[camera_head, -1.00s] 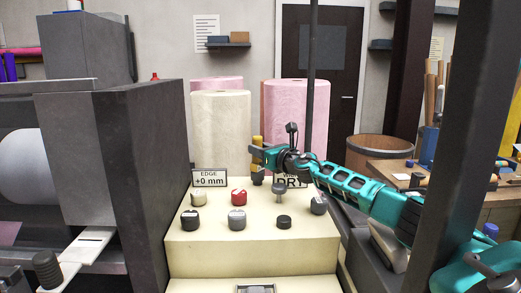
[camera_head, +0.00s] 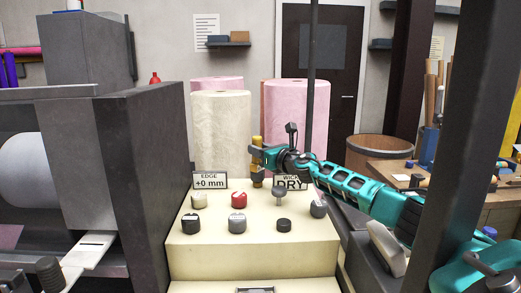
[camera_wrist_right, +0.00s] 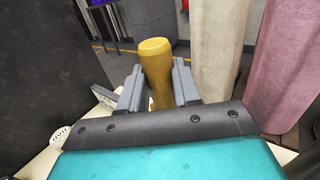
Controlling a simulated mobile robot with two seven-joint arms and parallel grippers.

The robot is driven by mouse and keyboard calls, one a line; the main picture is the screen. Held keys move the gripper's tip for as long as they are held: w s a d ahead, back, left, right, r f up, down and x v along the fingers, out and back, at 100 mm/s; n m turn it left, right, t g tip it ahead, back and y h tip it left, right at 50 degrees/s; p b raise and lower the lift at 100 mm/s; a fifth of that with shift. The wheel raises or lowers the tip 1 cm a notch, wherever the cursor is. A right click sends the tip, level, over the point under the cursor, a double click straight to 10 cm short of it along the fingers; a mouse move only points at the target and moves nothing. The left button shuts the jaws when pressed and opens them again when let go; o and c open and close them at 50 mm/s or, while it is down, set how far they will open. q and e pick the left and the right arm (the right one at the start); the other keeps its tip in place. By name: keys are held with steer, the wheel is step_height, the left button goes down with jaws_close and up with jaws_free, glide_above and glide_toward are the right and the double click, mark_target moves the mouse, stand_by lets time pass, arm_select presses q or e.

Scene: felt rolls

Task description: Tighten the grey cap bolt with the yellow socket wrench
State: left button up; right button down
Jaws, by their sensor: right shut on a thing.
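The yellow socket wrench (camera_head: 257,172) stands roughly upright between the fingers of my right gripper (camera_head: 261,158), above the back of the cream console. In the right wrist view, its rounded yellow handle (camera_wrist_right: 158,75) is between the grey fingers of my right gripper (camera_wrist_right: 158,88), which are shut on it. The wrench's lower end is hidden in the wrist view. I cannot pick out the grey cap bolt for certain, nor tell whether the wrench touches it. My left gripper is not in view.
The cream console (camera_head: 255,262) carries several knobs, including a red one (camera_head: 239,200). Felt rolls (camera_head: 222,125) stand behind. A dark machine (camera_head: 145,180) fills the left.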

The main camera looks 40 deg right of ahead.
mark_target(261, 141)
steer(key=shift+r+p, duration=1.5)
steer(key=shift+r, duration=0.45)
steer(key=shift+r+p, duration=0.55)
steer(key=shift+r, duration=0.55)
